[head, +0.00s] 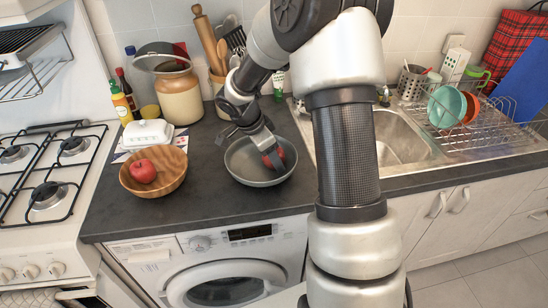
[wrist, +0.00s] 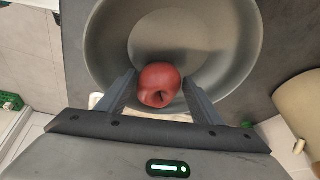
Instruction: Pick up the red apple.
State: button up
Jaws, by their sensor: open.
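A red apple (head: 279,157) lies inside a round grey bowl (head: 240,172) on the dark counter. My gripper (head: 270,153) reaches down into this bowl at the apple and partly covers it in the head view. In the wrist view the same apple (wrist: 159,84) sits between the two fingers of my open gripper (wrist: 159,88), inside the grey bowl (wrist: 232,75). I cannot tell whether the fingers touch it. A second red apple (head: 143,171) lies in a wooden bowl (head: 170,185) to the left, apart from my gripper.
A white butter dish (head: 148,134), a jar (head: 180,98), bottles and a utensil holder stand behind the bowls. A gas stove (head: 45,180) is at left. A sink (head: 400,140) and dish rack (head: 480,130) are at right. A washer (head: 225,270) is under the counter.

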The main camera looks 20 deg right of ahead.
jog(key=c, duration=0.9)
jog(key=shift+r, duration=0.1)
